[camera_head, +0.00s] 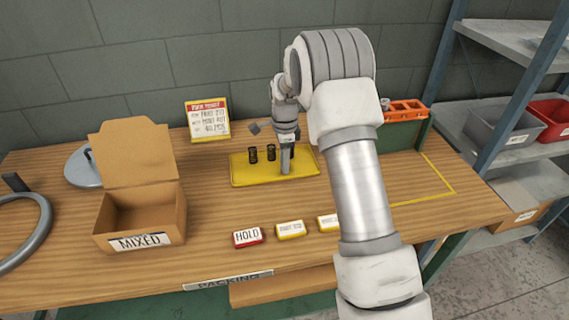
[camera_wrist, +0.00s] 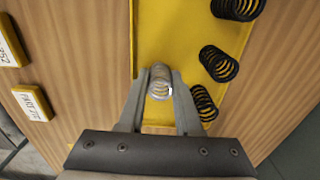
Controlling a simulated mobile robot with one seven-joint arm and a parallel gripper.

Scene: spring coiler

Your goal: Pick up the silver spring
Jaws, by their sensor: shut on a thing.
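The silver spring (camera_wrist: 158,84) is a small pale coil in the wrist view. It sits between the two fingertips of my gripper (camera_wrist: 160,76), which are shut on it. In the head view my gripper (camera_head: 285,162) points down over the yellow tray (camera_head: 240,180), and the silver spring cannot be made out there. I cannot tell whether the spring still touches the tray. Black springs stand on the tray beside it: in the wrist view one is at the top (camera_wrist: 237,7), one in the middle (camera_wrist: 218,63), and one close to my right finger (camera_wrist: 203,100).
An open cardboard box labelled MIXED (camera_head: 140,215) stands at the left. A red HOLD label (camera_head: 248,237) and yellow labels (camera_head: 290,229) lie along the front. A card stand (camera_head: 208,120) is behind the tray, and an orange holder (camera_head: 404,110) is at the right.

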